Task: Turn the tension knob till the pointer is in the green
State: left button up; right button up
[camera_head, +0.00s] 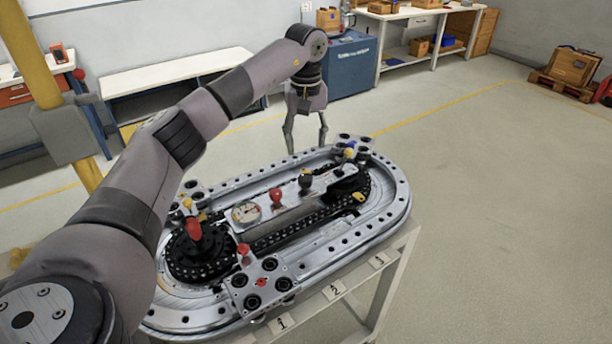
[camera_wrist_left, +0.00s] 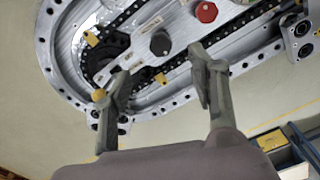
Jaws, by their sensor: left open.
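The oval metal ring track (camera_head: 385,225) lies on a stand and carries a central plate. On the plate are a round white gauge (camera_head: 246,212), a red knob (camera_head: 276,197) and a black knob (camera_head: 306,181). The gauge's pointer is too small to read, and I cannot tell which knob sets tension. In the left wrist view the black knob (camera_wrist_left: 160,43) and the red knob (camera_wrist_left: 206,12) show beyond the fingers; the gauge is out of that view. My left gripper (camera_head: 306,147) is open and empty, pointing down near the track's far edge, apart from both knobs. My right gripper is not in view.
A red-topped handle (camera_head: 193,231) stands upright on the left sprocket. A black chain (camera_head: 285,236) runs round the track. A small yellow knob (camera_wrist_left: 99,95) is close by the left finger in the wrist view.

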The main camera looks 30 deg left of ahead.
pick_arm(q)
send_over(306, 178)
notch_tip(306, 178, down, 4)
jog(key=shift+s+a+f+p, duration=0.1)
jog(key=shift+f+p, duration=0.1)
jog(key=shift+p, duration=0.2)
notch_tip(306, 178, down, 5)
jog(key=shift+p, duration=0.65)
notch_tip(306, 178, down, 2)
jog(key=shift+f, duration=0.15)
jog(key=shift+f+p, duration=0.3)
jog(key=shift+f, duration=0.2)
jog(key=c, duration=1.2)
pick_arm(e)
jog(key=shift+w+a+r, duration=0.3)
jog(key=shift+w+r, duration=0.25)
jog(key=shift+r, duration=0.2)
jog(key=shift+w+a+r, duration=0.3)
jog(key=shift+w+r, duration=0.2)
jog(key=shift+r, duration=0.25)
pick_arm(q)
jog(key=shift+o, duration=0.2)
jog(key=shift+n, duration=0.3)
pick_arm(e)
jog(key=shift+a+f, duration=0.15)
